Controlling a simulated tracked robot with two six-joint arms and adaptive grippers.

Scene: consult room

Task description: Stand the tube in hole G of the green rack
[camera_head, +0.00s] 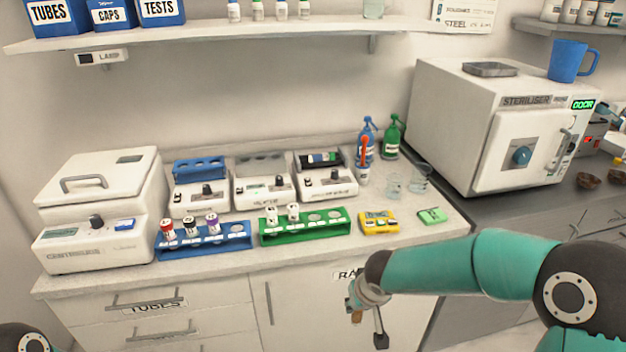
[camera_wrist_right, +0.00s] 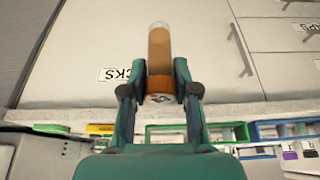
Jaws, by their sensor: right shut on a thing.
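The green rack (camera_head: 303,232) stands on the counter. Two white-capped tubes fill its left holes; the holes to their right look empty. Its hole letters are too small to read. My right gripper (camera_head: 367,312) is in front of the counter, below its top and to the right of the rack. It is shut on the tube, an amber-brown one with an orange cap (camera_wrist_right: 159,62); the tube also shows as a small brown end in the head view (camera_head: 357,317). In the right wrist view my right gripper (camera_wrist_right: 160,88) has a finger on each side of the cap. My left gripper is out of view.
A blue rack (camera_head: 232,243) with several capped tubes stands left of the green rack. A yellow block (camera_head: 380,222) and a green pad (camera_head: 433,215) lie to its right. Small machines (camera_head: 265,190) stand behind, with beakers (camera_head: 419,178) and spray bottles (camera_head: 392,138).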

